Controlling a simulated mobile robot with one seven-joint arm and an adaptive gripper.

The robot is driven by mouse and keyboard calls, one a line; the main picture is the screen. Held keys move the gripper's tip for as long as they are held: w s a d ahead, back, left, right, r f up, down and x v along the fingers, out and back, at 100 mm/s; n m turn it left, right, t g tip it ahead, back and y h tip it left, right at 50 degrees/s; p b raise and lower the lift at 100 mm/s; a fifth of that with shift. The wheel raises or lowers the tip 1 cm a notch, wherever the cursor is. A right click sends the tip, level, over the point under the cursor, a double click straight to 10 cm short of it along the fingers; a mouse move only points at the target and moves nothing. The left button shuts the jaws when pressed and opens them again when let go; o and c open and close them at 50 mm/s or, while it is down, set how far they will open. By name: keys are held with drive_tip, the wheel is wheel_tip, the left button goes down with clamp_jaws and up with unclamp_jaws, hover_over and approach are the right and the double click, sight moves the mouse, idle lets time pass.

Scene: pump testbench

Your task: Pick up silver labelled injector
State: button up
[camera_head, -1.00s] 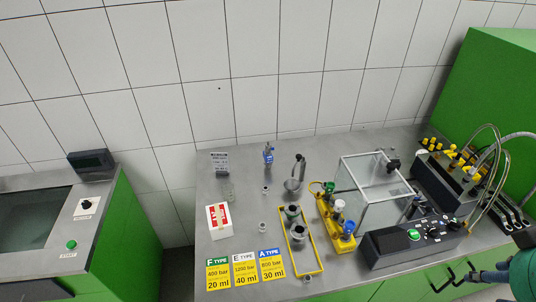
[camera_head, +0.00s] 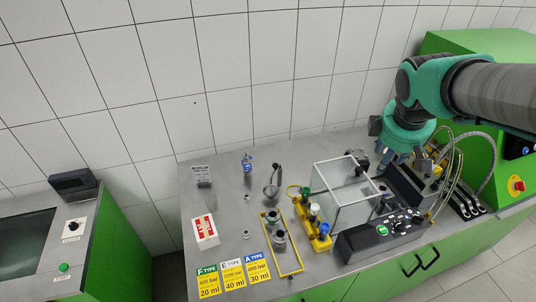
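I cannot make out a label on any injector at this size, so I cannot tell which is the silver labelled one. Silver-grey metal parts (camera_head: 279,237) stand in the yellow-framed tray (camera_head: 291,262) in the middle of the bench. A yellow rack (camera_head: 322,243) beside it holds several pieces with coloured caps. My gripper (camera_head: 400,158) hangs from the green-and-black arm at the upper right, above the back right of the bench. It is far from the tray. Its fingers are small and partly lost against the equipment, so their opening is unclear.
A clear box (camera_head: 345,195) and a black control panel (camera_head: 380,238) stand right of the rack. Hoses (camera_head: 455,175) lie near my arm. A blue-topped piece (camera_head: 247,162), a red-and-white box (camera_head: 205,231) and yellow type cards (camera_head: 233,274) are at left.

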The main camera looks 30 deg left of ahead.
drive_tip(key=w+a+f+n+p, duration=0.1)
drive_tip(key=w+a+n+p, duration=0.4)
drive_tip(key=a, duration=0.7)
drive_tip(key=n+p, duration=1)
drive_tip(key=n, duration=0.6)
hover_over(245, 156)
drive_tip(key=s, duration=0.5)
wheel_tip(245, 156, down, 17)
drive_tip(key=shift+d, duration=0.3)
drive_tip(key=shift+f, duration=0.15)
drive_tip(key=shift+x, duration=4.2)
drive_tip(key=shift+a+f, duration=0.15)
drive_tip(key=shift+p+x, duration=0.65)
drive_tip(key=shift+x, duration=1.8)
